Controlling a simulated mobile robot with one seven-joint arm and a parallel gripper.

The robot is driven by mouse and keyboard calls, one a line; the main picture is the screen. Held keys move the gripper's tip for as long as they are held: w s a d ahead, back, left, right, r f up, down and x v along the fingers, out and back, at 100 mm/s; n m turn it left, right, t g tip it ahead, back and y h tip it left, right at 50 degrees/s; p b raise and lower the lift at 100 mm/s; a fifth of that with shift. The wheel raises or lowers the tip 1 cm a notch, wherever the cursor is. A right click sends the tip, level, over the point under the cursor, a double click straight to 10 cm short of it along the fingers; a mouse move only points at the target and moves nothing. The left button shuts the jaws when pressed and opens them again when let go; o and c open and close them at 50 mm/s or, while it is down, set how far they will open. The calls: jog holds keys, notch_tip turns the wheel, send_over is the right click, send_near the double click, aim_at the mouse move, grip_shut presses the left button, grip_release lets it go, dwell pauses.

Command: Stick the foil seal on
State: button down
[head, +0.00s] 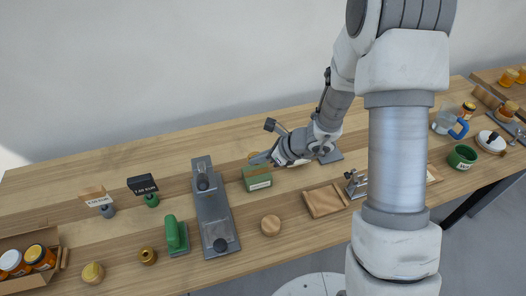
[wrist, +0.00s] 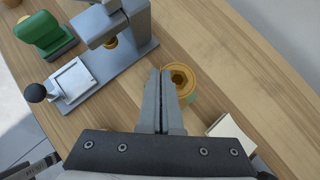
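My gripper (wrist: 164,76) points down over the table, its two grey fingers together with no clear gap and nothing visible between them. In the head view my gripper (head: 260,159) is just behind a green box with a white label (head: 258,178). A gold round piece with a hexagonal hollow (wrist: 181,77) lies right beside the fingertips in the wrist view. Part of it (head: 252,154) shows behind the box in the head view. I cannot tell whether this gold piece is the foil seal. No jar shows near the fingers.
A grey press (head: 212,215) with dark knobs stands left of the box, and a green hand tool (head: 175,236) left of that. A wooden puck (head: 270,225) and wooden tray (head: 325,201) lie in front. A crate of honey jars (head: 40,257) stands front left.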

jog(key=shift+b, duration=0.35)
notch_tip(320, 180, down, 6)
jog(key=b, duration=0.6)
jog(key=shift+f+b, duration=0.55)
jog(key=shift+b, duration=0.25)
dwell(0.5)
jog(key=c, duration=1.5)
grip_release()
jog(key=shift+c, duration=0.2)
jog(key=o, duration=0.5)
jog(key=shift+d+r, duration=0.1)
jog(key=p+v, duration=0.3)
jog(key=v, duration=1.4)
jog(key=shift+s+d+p, duration=0.1)
jog(key=shift+s+p, duration=0.1)
jog(key=shift+p, duration=0.1)
